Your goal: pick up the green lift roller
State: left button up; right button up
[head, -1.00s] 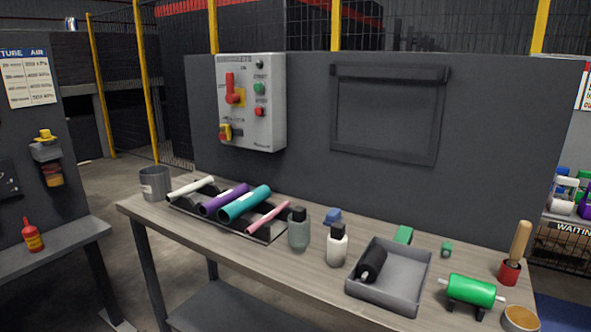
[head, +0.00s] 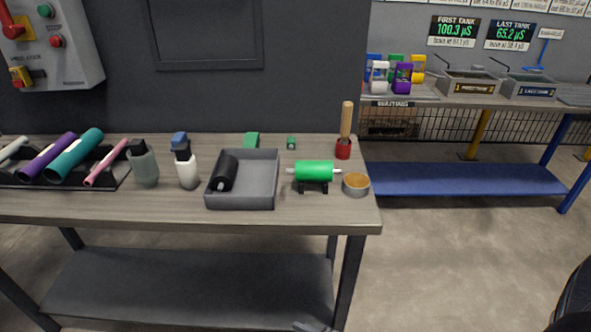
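The green roller (head: 315,170) lies level across a small black stand on the workbench, its pale shaft ends sticking out left and right. It is near the bench's right end, between a grey tray (head: 240,203) and a small tan-filled round tin (head: 356,185). Nothing holds the roller. A small grey piece shows at the bottom edge of the head view, too little to identify.
A black roller (head: 223,173) lies in the tray. A wooden-handled tool (head: 346,125) stands in a red base behind the tin. Two bottles (head: 187,170) and a rack of coloured rollers (head: 62,160) are to the left.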

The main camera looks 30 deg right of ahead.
aim_at(314, 171)
jog(key=z, duration=2.05)
jog(key=i, duration=0.4)
jog(key=u, duration=0.15)
